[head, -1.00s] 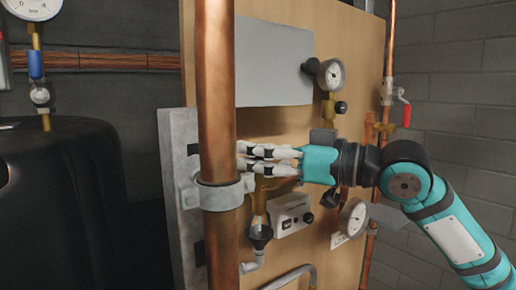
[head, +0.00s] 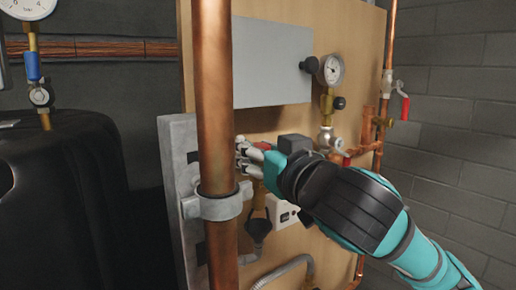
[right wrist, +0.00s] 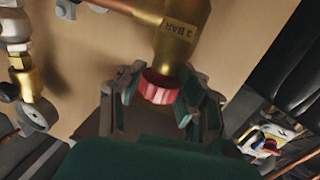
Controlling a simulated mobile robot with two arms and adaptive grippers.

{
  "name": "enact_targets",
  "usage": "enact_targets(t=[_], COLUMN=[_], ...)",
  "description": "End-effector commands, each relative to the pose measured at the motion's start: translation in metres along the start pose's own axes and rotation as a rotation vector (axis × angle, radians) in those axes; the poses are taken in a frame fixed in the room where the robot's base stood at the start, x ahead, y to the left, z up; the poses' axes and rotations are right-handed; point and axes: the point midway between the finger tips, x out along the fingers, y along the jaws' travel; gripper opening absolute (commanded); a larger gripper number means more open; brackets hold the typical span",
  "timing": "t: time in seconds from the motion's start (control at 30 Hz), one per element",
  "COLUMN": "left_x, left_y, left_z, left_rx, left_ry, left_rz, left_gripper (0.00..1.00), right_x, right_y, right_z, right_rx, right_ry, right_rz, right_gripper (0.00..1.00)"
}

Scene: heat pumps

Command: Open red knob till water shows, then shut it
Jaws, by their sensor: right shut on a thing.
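The red knob (right wrist: 160,88) sits on the end of a brass valve body (right wrist: 180,40) marked "3 BAR" in the right wrist view. My right gripper (right wrist: 165,84) has its fingers on both sides of the knob and is shut on it. In the head view my right gripper (head: 250,158) is beside the copper pipe, with a bit of red showing at its fingers. Below it is a dark funnel (head: 258,228); I cannot make out any water there. My left gripper is not in view.
A thick vertical copper pipe (head: 213,100) with a clamp (head: 217,206) stands close in front of the wooden board (head: 280,125). A pressure gauge (head: 331,69) and a red lever valve (head: 405,108) are to the right. A black tank (head: 60,200) stands at left.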

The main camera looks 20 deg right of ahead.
Motion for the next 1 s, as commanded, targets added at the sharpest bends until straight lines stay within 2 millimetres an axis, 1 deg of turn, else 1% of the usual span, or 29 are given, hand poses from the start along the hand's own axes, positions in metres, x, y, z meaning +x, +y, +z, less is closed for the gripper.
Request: enact_targets(t=[0.03,0.47,0.5,0.6,1.0], left_x=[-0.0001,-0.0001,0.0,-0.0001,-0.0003], left_y=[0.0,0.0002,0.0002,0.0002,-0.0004], left_z=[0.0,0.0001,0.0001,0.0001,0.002], left_rx=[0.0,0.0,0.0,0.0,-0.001], left_ry=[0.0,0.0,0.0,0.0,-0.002], left_rz=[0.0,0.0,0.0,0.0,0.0], left_gripper=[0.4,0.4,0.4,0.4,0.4], right_x=[0.0004,0.0009,0.001,0.0009,0.0005], right_y=[-0.001,-0.0006,-0.0006,-0.0005,0.0], right_z=[0.0029,0.0046,0.0046,0.0041,0.0016], right_rx=[-0.001,-0.002,-0.003,-0.002,-0.001], right_ry=[-0.008,-0.013,-0.013,-0.012,-0.005], right_rz=[0.005,0.016,0.015,0.016,0.016], right_gripper=[0.02,0.02,0.35,0.47,0.47])
